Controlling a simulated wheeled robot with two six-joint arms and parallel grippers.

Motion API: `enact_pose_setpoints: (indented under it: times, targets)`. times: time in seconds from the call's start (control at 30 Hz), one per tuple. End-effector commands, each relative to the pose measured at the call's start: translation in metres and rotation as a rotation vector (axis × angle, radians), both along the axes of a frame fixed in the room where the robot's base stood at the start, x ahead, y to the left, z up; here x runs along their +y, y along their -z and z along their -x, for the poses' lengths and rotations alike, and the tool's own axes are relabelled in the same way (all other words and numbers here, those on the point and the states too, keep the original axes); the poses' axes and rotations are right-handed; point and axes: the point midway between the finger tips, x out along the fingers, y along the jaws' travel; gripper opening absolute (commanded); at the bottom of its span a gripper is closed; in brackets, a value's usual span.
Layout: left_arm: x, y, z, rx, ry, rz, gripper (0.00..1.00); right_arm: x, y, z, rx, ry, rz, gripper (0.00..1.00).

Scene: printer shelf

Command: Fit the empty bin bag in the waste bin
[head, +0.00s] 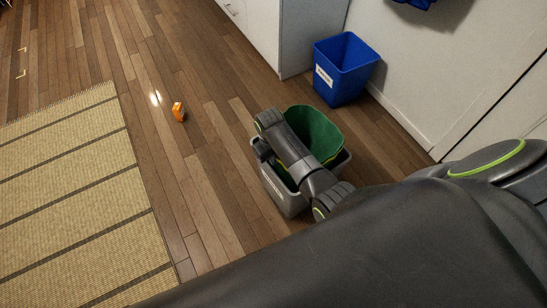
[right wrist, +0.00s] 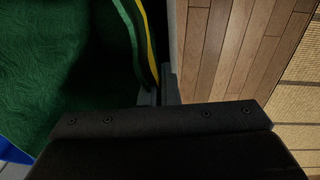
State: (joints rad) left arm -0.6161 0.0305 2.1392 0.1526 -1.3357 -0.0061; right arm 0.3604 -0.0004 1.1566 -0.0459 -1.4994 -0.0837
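The waste bin (head: 284,199) is a grey open-topped box on the wooden floor in the head view. Its rim (right wrist: 178,40) runs beside the bag in the right wrist view. The bin bag (head: 318,132) is green with a yellow band; it sits in the bin's mouth, with its back part standing above the rim. It fills the left of the right wrist view (right wrist: 65,60). My right gripper (right wrist: 159,92) is at the bin's left rim, its fingers close together on the bag's yellow-banded edge. My arm hides part of the bag and bin. My left gripper is out of view.
A blue bin (head: 345,72) with a white label stands behind, between a white cabinet (head: 265,30) and the wall. A small orange object (head: 179,111) lies on the floor left of the grey bin. A striped mat (head: 75,190) covers the left floor. The floor between is clear.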

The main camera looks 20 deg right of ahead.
Motion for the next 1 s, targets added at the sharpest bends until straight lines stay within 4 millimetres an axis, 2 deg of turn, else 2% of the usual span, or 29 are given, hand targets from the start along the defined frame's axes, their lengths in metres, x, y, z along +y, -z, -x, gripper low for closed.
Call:
enact_pose_setpoints:
  times: [0.57,0.73,1.0]
  targets:
    - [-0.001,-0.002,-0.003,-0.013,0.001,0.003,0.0,0.0,0.012,0.0,0.0,0.0,0.001,0.0]
    - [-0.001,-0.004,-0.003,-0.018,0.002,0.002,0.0,0.0,0.012,0.0,0.0,0.0,0.0,0.23]
    - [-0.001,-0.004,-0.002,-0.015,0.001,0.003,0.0,0.0,0.011,0.0,0.0,0.0,0.0,0.24]
